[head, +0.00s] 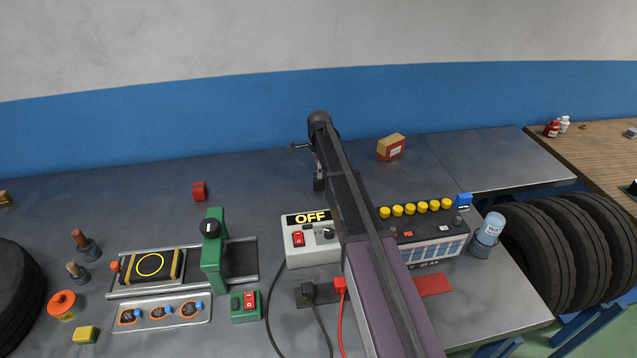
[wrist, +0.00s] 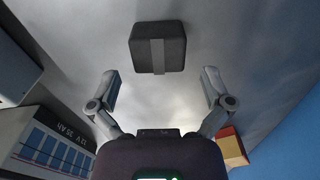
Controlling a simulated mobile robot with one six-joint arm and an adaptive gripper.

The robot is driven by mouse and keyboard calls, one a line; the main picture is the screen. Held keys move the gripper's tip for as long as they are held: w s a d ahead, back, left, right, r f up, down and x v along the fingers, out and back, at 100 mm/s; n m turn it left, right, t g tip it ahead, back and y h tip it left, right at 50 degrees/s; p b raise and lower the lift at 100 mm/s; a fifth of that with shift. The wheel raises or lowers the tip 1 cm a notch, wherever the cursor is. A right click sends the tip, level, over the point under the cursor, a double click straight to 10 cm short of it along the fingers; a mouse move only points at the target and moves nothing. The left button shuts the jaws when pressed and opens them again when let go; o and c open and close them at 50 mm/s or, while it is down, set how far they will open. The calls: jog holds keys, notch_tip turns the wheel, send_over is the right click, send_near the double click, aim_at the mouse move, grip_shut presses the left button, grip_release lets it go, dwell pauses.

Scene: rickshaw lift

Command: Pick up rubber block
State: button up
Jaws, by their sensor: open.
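A dark grey block with a lighter stripe, seemingly the rubber block (wrist: 158,47), lies on the grey bench top at the upper middle of the wrist view. My gripper (wrist: 160,72) is open and empty, with one finger low to each side of the block in the picture. The block appears ahead of the fingertips and apart from them.
A charger marked OFF (head: 300,252) and a battery (head: 437,252) with yellow caps stand beside my arm. A cardboard box (head: 390,147) is to the right, a red block (head: 199,190) to the left. A blue-painted wall (head: 200,125) closes the bench's back. The back left is fairly clear.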

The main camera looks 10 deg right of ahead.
aim_at(319, 181)
jog(key=shift+a+f+b, duration=0.1)
jog(key=shift+f+b, duration=2.35)
jog(key=shift+f, duration=0.15)
jog(key=shift+s, duration=0.1)
jog(key=c, duration=1)
jog(key=shift+r, duration=0.25)
jog(key=shift+c, duration=0.2)
notch_tip(319, 181, up, 3)
jog(key=p, duration=0.3)
jog(key=s+d, duration=0.3)
jog(key=s+d+r+p, duration=0.1)
jog(key=s+d, duration=0.3)
jog(key=s+d+p, duration=0.1)
jog(key=s+d, duration=0.3)
jog(key=shift+s+d+r, duration=0.2)
jog(key=shift+r, duration=0.1)
